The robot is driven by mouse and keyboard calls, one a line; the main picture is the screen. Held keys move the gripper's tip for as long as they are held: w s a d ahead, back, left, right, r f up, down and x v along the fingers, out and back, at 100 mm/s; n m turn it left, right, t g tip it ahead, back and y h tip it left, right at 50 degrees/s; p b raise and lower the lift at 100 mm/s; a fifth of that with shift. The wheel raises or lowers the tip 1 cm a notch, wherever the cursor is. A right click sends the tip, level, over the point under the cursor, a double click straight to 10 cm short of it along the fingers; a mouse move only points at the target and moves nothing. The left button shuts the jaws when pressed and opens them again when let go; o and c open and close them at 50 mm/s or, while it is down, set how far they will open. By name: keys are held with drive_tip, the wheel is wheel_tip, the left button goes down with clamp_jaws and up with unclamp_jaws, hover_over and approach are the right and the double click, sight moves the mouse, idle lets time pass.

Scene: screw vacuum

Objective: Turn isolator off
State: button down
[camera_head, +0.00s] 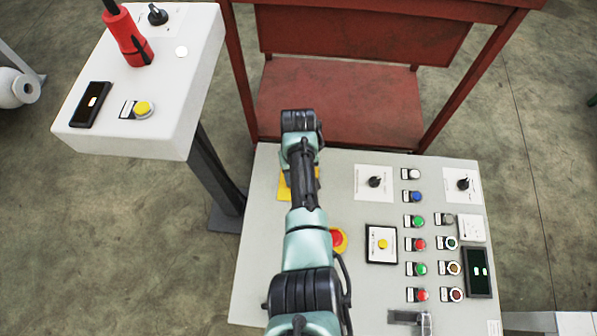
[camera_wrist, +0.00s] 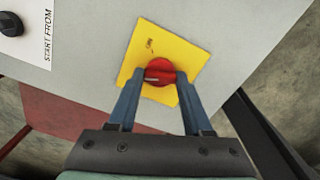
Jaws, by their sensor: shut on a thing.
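The isolator is a red rotary knob (camera_wrist: 159,71) on a square yellow plate (camera_wrist: 162,45), seen in the wrist view. Lettering shows on the plate's upper part, but it is too small to read surely. My gripper (camera_wrist: 160,76) is shut on the red knob, with one finger on each side of it. In the head view my arm hides the knob, and only edges of the yellow plate (camera_head: 284,186) show beside the arm, at the upper left of the grey control panel (camera_head: 262,235).
A red emergency button (camera_head: 338,238) on a yellow base sits close beside my arm. Black rotary switches (camera_head: 375,182) and several coloured buttons fill the panel's right side. A white console (camera_head: 185,120) stands at the left. A red metal frame (camera_head: 340,105) stands behind the panel.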

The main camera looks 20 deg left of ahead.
drive_tip(key=n+p, duration=0.1)
drive_tip(key=n, duration=0.3)
drive_tip(key=shift+n, duration=0.4)
idle(0.4)
drive_tip(key=shift+c, duration=1.6)
unclamp_jaws()
wheel_tip(320, 180, up, 13)
drive_tip(key=p, duration=0.5)
drive_tip(key=shift+p, duration=0.3)
